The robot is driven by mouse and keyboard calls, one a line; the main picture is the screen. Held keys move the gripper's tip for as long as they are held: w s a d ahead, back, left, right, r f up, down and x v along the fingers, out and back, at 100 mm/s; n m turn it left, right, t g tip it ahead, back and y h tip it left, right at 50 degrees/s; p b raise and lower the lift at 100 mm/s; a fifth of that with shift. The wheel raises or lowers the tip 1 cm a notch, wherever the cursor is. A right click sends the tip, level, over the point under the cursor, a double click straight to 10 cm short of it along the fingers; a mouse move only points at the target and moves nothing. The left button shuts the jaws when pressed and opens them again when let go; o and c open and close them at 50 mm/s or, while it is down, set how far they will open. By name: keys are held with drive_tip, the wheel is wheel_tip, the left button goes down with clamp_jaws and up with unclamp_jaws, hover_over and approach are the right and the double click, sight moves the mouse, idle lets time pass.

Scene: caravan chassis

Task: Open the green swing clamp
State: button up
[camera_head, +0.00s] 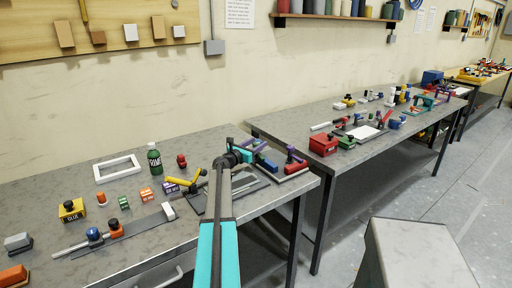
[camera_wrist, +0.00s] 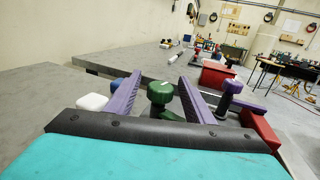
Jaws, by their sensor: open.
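My gripper (camera_wrist: 160,76) is open, its two purple fingers spread apart. In the wrist view a dark green knob on a stem, apparently the green swing clamp's handle (camera_wrist: 160,93), appears between the fingers with a gap on each side. I cannot tell how deep it sits between them. In the head view my gripper (camera_head: 258,148) is over the right end of the near bench, and my arm hides most of what is below it. The clamp's base and arm are hidden by my gripper body.
A red piece with a purple-blue knob (camera_wrist: 233,87) stands right of the right finger. A white rounded part (camera_wrist: 92,102) lies left of the left finger. A yellow-handled clamp (camera_head: 185,181) and a green bottle (camera_head: 154,159) stand left of my arm on the bench.

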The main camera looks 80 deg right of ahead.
drive_tip(key=shift+s+a+r+b, duration=0.1)
drive_tip(key=shift+a+r+b, duration=0.15)
drive_tip(key=shift+r, duration=0.45)
drive_tip(key=shift+s+a+r+b, duration=0.1)
drive_tip(key=shift+a+r, duration=0.25)
drive_tip(key=shift+r, duration=0.3)
drive_tip(key=s+a+r+b, duration=0.1)
drive_tip(key=s+a+b, duration=0.1)
drive_tip(key=a, duration=1.2)
drive_tip(key=shift+s+a+r, duration=0.2)
drive_tip(key=shift+s, duration=0.25)
